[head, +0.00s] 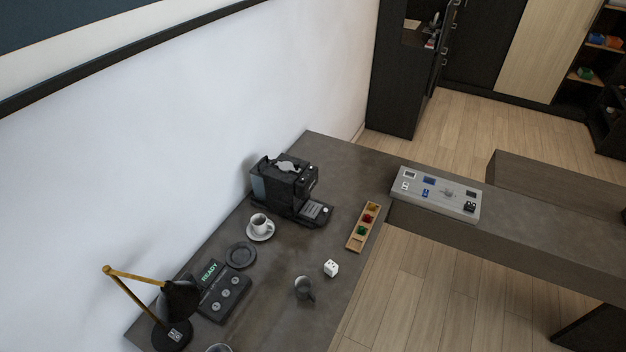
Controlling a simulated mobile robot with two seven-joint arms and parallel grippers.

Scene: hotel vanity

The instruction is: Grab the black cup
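The black cup (304,289) stands on the grey vanity top, near its front edge. It looks dark grey, with its handle towards the lower right. A dark round saucer (240,255) lies empty to its upper left, apart from it. A white cup (260,223) stands on a white saucer further back. Neither of my grippers shows in the head view, and nothing is touching the black cup.
A white die (331,268) sits close to the cup's upper right. A wooden tray (356,241) with coloured pieces, a black coffee machine (285,188), a READY panel (222,292) and a desk lamp (172,333) stand around. A grey board (436,195) lies further right.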

